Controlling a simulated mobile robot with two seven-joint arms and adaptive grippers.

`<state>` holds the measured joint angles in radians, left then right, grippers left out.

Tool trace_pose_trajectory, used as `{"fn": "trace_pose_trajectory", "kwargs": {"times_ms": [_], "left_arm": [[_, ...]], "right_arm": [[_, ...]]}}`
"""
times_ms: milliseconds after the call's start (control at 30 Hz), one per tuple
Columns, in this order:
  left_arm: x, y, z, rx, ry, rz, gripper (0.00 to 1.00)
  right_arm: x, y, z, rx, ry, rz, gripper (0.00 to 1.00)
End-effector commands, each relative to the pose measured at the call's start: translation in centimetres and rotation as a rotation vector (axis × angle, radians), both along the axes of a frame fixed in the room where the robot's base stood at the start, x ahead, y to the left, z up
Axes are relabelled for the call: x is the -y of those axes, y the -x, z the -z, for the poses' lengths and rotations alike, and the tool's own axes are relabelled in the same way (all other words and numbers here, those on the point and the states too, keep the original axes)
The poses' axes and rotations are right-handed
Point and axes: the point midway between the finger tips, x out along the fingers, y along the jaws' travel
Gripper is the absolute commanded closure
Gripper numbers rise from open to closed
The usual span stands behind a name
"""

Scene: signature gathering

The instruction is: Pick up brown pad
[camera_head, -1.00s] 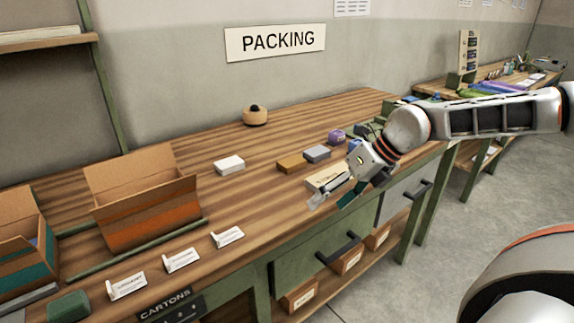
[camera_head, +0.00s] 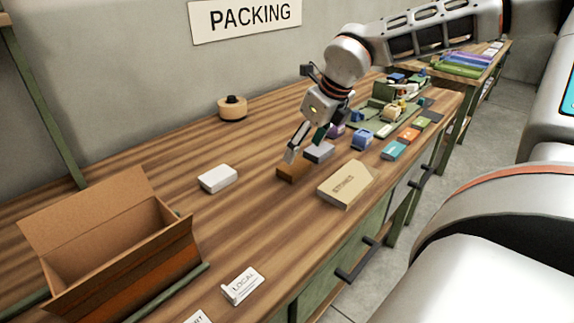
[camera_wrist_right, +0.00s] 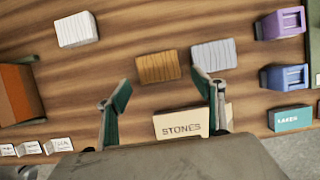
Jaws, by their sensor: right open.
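The brown pad (camera_head: 291,171) lies flat on the wooden table, partly hidden behind my right gripper in the head view. In the right wrist view the brown pad (camera_wrist_right: 158,68) lies beyond the fingertips, between their lines. My right gripper (camera_head: 305,143) is open and empty, pointing down above the pad; its two spread fingers also show in the wrist view (camera_wrist_right: 156,92). A grey pad (camera_head: 319,152) lies just to the right of the brown one. A white pad (camera_head: 217,179) lies apart to the left. My left gripper is not in view.
A box labelled STONES (camera_head: 345,185) lies near the front edge, close to the brown pad. An open carton (camera_head: 110,245) stands at left. A round wooden item (camera_head: 232,108) is at the back. Small blue and purple blocks stand right of the pads.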

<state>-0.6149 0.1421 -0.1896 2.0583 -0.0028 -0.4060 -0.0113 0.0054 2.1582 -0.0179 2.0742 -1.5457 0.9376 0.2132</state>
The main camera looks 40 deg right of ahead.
Motion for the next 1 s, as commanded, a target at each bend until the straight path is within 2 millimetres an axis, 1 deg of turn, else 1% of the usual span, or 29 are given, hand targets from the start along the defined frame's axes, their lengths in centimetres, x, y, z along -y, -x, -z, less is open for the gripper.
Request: {"fn": "trace_pose_trajectory", "kwargs": {"times_ms": [33, 133, 433, 567, 800, 900, 1000], "left_arm": [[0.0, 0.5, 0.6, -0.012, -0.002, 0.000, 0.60], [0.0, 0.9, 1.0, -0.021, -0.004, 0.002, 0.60], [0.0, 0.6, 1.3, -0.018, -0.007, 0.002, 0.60], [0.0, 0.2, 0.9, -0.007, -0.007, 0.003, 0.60], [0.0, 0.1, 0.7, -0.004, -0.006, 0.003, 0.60], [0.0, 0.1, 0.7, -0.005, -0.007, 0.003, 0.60], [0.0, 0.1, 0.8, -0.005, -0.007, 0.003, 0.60]], "right_arm": [[0.0, -0.2, 0.9, -0.006, -0.002, 0.000, 0.33], [-0.1, -0.5, 1.7, -0.005, -0.002, 0.000, 0.33], [-0.5, -2.1, 5.4, -0.007, -0.001, 0.001, 0.33], [-0.6, -2.5, 6.1, -0.004, -0.002, 0.001, 0.33], [-0.6, -2.6, 6.0, -0.001, -0.002, 0.000, 0.33], [-0.6, -2.5, 6.0, -0.001, -0.003, 0.001, 0.56], [-0.6, -2.5, 6.0, -0.001, -0.003, 0.001, 0.56]]}}
